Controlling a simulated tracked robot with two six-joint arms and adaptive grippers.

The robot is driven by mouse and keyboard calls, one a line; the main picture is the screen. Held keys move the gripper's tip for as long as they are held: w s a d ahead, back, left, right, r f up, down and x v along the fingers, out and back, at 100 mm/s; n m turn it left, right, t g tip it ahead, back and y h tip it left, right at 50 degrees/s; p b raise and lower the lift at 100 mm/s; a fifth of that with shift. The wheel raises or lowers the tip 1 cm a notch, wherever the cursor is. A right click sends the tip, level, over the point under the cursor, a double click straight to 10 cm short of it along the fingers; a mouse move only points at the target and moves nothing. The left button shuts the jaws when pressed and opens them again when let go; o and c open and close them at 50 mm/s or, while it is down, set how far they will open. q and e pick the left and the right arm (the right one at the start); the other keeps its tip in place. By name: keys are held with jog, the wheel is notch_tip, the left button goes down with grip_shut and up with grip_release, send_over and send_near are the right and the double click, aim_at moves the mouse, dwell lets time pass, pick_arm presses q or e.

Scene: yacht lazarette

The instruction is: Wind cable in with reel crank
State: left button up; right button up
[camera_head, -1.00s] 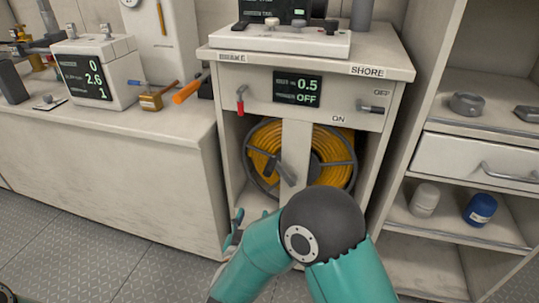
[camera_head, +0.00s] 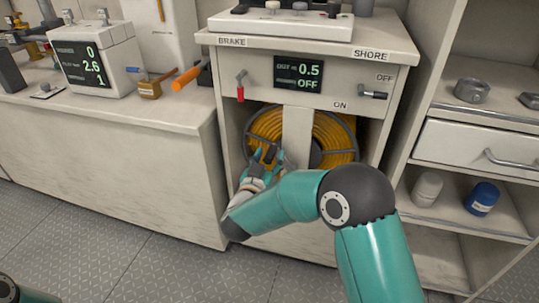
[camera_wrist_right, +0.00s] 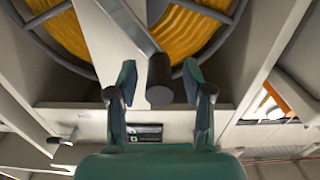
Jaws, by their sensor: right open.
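The cable reel (camera_head: 335,137), wound with yellow cable, sits in the open bay of the white cabinet behind a central upright post (camera_head: 297,135). My right gripper (camera_head: 265,160) is in front of the reel, open. In the right wrist view the dark end of the crank handle (camera_wrist_right: 159,82) lies between the two spread fingers (camera_wrist_right: 160,88), with a gap on each side. In the head view the gripper mostly hides the crank. The display (camera_head: 298,74) reads 0.5 and OFF. The red-tipped brake lever (camera_head: 240,88) hangs down. My left gripper is out of view.
The shore switch (camera_head: 373,95) is on the panel's right. An orange-handled tool (camera_head: 187,78) and a white readout box (camera_head: 95,60) are on the left counter. Shelves on the right hold a white jar (camera_head: 427,189) and a blue jar (camera_head: 482,198).

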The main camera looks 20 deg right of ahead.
jog(key=shift+x, duration=1.25)
grip_shut()
jog(key=shift+a, duration=0.15)
